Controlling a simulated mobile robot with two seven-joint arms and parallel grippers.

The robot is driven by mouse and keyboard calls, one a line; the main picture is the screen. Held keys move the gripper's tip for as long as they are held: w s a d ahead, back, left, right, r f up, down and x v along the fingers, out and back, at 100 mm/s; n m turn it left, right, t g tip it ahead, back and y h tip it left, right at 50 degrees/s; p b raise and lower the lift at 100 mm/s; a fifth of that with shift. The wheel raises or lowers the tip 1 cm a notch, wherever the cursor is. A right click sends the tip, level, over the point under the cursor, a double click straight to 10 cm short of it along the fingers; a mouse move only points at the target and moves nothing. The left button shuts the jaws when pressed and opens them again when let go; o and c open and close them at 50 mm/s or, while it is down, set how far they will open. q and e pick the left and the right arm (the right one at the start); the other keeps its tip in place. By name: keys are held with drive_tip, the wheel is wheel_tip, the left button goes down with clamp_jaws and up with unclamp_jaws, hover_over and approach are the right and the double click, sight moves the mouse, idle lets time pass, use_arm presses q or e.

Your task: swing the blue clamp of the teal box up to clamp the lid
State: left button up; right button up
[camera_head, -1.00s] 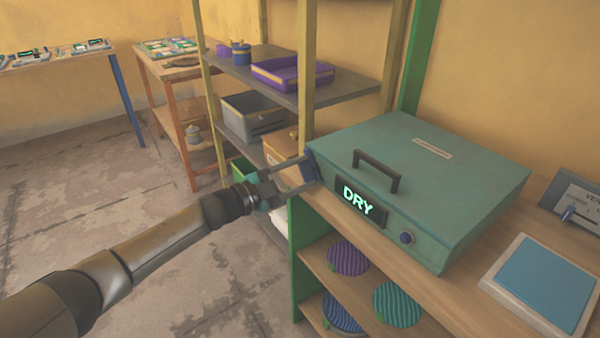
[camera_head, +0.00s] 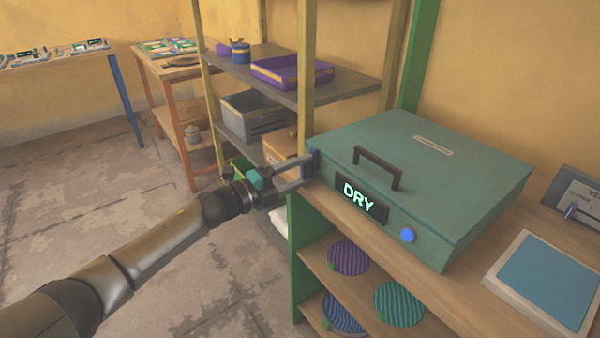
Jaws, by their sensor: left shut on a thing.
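The teal box (camera_head: 450,170) stands on the wooden bench with its lid down. Its front has a black display reading DRY (camera_head: 358,200) in green and a bright blue round button (camera_head: 407,235). A dark handle (camera_head: 378,165) sits on the lid. The blue clamp (camera_head: 314,163) is at the box's front left corner, close to lid height. My left gripper (camera_head: 303,171) reaches it from the left and is shut on it. The fingers partly hide the clamp. My right gripper is not in view.
Ridged discs (camera_head: 348,257) lie on the shelves below the bench. A blue-topped pad (camera_head: 545,281) and a grey panel with a lever (camera_head: 575,200) are right of the box. A shelf rack (camera_head: 307,70) with a purple tray (camera_head: 290,72) stands behind my gripper.

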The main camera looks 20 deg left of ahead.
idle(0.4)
use_arm(q)
drive_tip(key=o, duration=1.4)
drive_tip(key=shift+f, duration=0.1)
drive_tip(key=shift+s, duration=0.1)
